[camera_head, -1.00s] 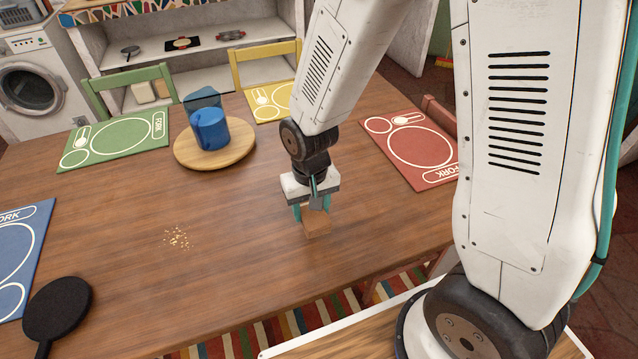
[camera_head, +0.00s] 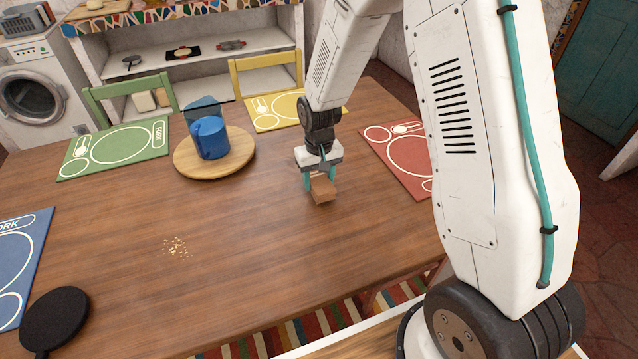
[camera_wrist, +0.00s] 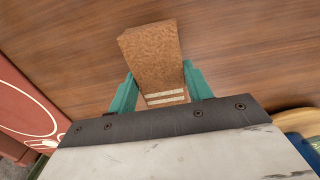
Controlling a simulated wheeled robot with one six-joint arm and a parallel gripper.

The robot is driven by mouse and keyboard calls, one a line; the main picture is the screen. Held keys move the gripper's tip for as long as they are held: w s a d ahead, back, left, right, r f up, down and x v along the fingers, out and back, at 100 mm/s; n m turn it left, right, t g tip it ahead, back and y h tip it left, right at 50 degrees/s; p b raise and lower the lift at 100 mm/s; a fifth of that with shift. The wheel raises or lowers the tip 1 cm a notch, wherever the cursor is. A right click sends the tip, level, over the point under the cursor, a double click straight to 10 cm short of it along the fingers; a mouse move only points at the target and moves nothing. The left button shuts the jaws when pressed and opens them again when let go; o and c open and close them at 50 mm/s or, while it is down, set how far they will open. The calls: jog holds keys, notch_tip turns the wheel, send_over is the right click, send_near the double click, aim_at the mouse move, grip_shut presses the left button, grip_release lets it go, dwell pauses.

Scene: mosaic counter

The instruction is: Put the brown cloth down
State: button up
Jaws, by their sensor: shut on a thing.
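The brown cloth (camera_head: 322,188) is a small folded block between the fingers of my gripper (camera_head: 319,177), over the right part of the wooden table. In the wrist view the cloth (camera_wrist: 152,55) has a rough brown face and pale stripes near the fingers. The teal fingertips of my gripper (camera_wrist: 158,88) press on both its sides. The cloth is low over the table (camera_head: 240,265); I cannot tell whether it touches the wood.
A round wooden board (camera_head: 185,165) holds a blue pitcher (camera_head: 210,138). Crumbs (camera_head: 176,246) lie left of centre. A red placemat (camera_head: 405,160) is to the right, green (camera_head: 115,150) and yellow (camera_head: 275,115) ones at the back. A black pan (camera_head: 55,318) is front left. The table's front middle is clear.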

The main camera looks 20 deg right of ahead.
jog(key=shift+f, duration=1.05)
jog(key=o, duration=1.2)
jog(key=shift+f, duration=0.1)
